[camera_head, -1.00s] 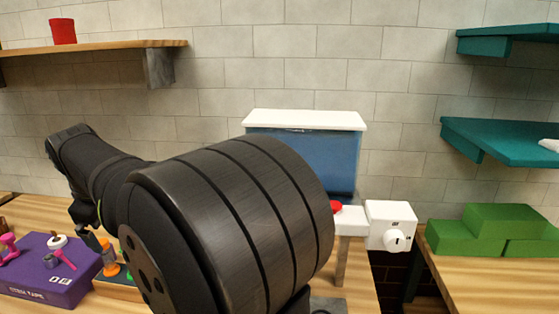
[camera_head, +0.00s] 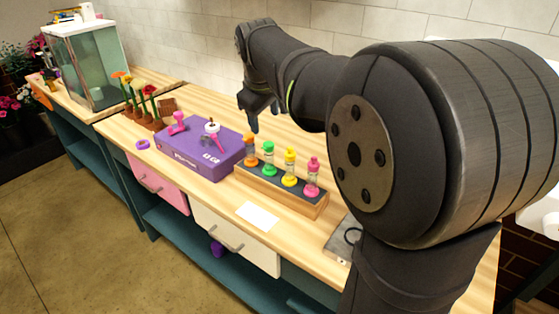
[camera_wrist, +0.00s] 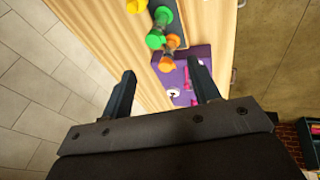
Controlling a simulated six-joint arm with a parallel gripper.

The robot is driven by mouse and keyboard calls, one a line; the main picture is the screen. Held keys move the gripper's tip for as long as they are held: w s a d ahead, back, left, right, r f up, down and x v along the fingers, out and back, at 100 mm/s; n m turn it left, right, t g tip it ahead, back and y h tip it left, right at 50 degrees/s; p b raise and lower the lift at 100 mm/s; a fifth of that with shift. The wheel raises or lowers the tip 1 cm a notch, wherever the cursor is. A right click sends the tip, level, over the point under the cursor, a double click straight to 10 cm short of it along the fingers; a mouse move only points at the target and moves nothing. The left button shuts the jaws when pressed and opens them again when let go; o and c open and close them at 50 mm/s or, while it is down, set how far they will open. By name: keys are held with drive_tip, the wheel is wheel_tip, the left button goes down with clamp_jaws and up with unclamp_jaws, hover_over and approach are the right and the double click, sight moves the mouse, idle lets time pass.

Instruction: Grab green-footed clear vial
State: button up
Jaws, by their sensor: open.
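The green-footed clear vial (camera_head: 268,158) stands upright in the wooden rack (camera_head: 268,188), second from the left, with green at both ends. An orange vial (camera_head: 249,148) is at its left; a yellow vial (camera_head: 290,168) and a pink vial (camera_head: 312,178) are at its right. In the wrist view the green vial (camera_wrist: 157,30) shows beyond the fingertips, between the orange vial (camera_wrist: 168,64) and the yellow vial (camera_wrist: 136,5). My gripper (camera_wrist: 163,78) is open and empty. In the head view my gripper (camera_head: 258,110) is above the counter, behind the rack.
A purple box (camera_head: 205,155) with small tools on top lies left of the rack. A white card (camera_head: 258,216) lies in front. Flowers in a holder (camera_head: 140,108) and a glass tank (camera_head: 90,65) stand farther left. The tiled wall (camera_head: 200,30) is behind.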

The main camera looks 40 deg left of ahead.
drive_tip(key=w+d+r+m+g+y, duration=0.1)
drive_tip(key=w+r+m, duration=0.15)
drive_tip(key=m, duration=0.25)
approach(269, 144)
drive_tip(key=x, duration=0.6)
drive_tip(key=shift+s+a, duration=0.15)
drive_tip(key=shift+x, duration=2.7)
drive_tip(key=shift+d, duration=0.2)
clamp_jaws()
